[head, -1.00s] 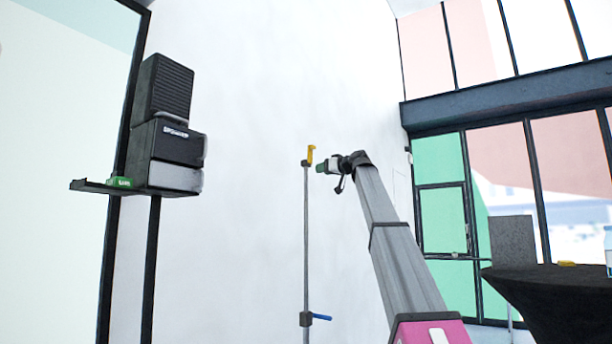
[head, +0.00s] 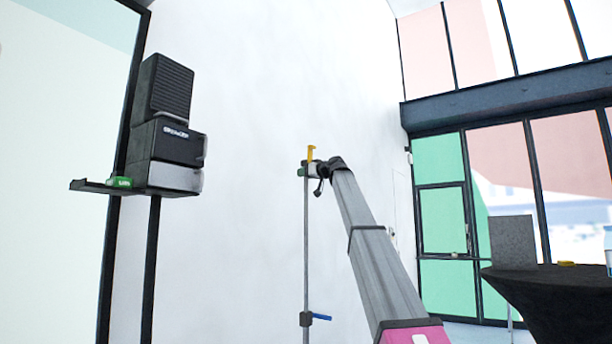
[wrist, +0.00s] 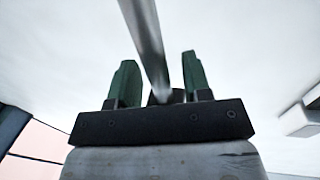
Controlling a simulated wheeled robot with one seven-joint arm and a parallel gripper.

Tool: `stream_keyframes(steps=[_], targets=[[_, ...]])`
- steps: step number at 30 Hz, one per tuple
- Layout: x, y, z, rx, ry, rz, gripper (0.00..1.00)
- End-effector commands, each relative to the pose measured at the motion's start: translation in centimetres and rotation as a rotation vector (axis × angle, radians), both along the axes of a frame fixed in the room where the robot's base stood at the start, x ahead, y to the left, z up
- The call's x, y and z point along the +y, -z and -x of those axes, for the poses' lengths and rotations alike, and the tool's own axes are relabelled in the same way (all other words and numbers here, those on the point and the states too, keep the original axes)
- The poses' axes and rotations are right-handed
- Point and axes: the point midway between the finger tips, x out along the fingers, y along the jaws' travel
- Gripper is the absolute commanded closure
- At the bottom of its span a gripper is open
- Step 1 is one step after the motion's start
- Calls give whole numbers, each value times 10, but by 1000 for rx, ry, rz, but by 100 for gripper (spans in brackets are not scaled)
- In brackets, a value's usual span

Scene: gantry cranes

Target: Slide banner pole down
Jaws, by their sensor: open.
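The banner pole (head: 306,245) is a thin grey upright pole in front of the white wall. It has a yellow piece (head: 311,153) at its top and a dark clamp with a blue lever (head: 320,317) lower down. My gripper (head: 302,171) is at the pole's top end, just below the yellow piece. In the wrist view the pole (wrist: 147,45) passes between the two green fingers of my gripper (wrist: 158,82). The fingers are open, with a gap visible on both sides of the pole.
At left, a stack of dark boxes (head: 175,142) sits on a shelf (head: 95,187) on a black post. At right, a round black table (head: 550,290) holds a grey panel (head: 513,240). Framed windows stand behind it. The wall around the pole is clear.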

Motion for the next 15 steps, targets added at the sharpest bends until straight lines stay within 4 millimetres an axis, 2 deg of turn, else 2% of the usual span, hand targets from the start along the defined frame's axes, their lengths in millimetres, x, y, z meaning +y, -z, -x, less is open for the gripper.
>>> stream_keyframes(steps=[3,5,7,8,15], targets=[[0,0,0,0,0,0,55],[0,0,0,0,0,0,72],[0,0,0,0,0,0,94],[0,0,0,0,0,0,100],[0,4,1,0,0,0,100]])
